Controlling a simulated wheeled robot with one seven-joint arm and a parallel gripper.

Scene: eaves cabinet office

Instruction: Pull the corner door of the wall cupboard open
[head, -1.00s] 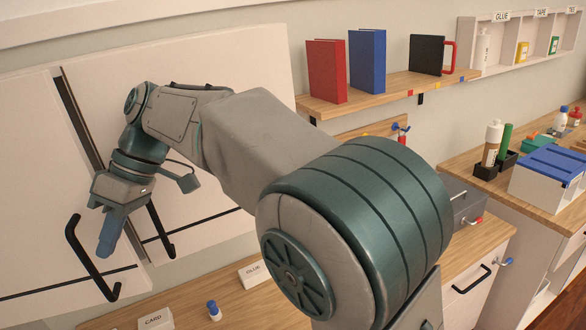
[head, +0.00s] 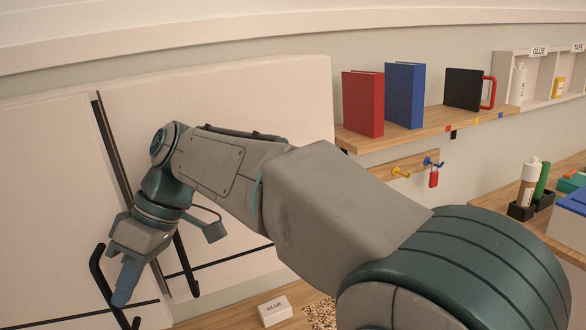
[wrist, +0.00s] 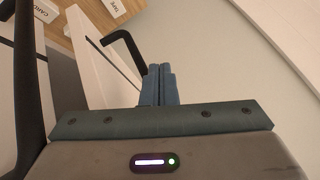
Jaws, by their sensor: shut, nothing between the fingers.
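The wall cupboard has pale doors at the left of the head view. The left door (head: 45,200) and the right door (head: 255,140) meet at a dark vertical gap. I cannot tell for certain which is the corner door. A black bar handle (head: 99,270) is on the left door and another (head: 186,265) on the right door. My gripper (head: 122,296) is shut and empty, pointing down beside the left handle. In the wrist view its blue fingers (wrist: 158,85) are together, close to a black handle (wrist: 129,40). Whether they touch it is unclear.
Below are hooks with a red padlock (head: 433,179).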

